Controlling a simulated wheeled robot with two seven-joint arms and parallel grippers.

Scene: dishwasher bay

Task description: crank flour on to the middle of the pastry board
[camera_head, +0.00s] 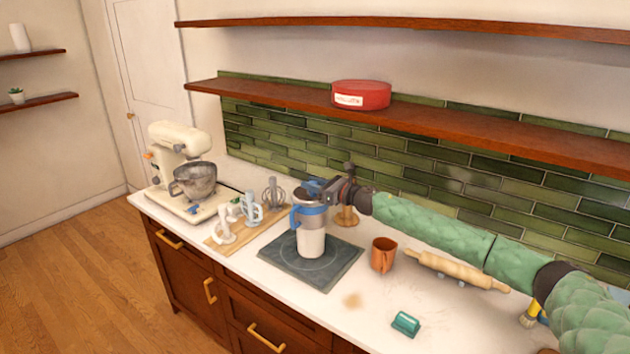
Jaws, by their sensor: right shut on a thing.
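A flour sifter (311,236) with a blue top band, a blue side handle on its left and a pale lower body is upright over the dark grey pastry board (328,275). I cannot tell whether its base touches the board. A faint round outline shows on the board around the base. My right gripper (331,192) reaches in from the right and is shut at the sifter's upper right side. The exact part between its fingers, crank or rim, is too small to tell. No clear heap of flour shows on the board. My left gripper is out of view.
Mixer attachments (250,208) and a stand mixer (180,165) are left. A wooden shelf (450,117) runs above.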

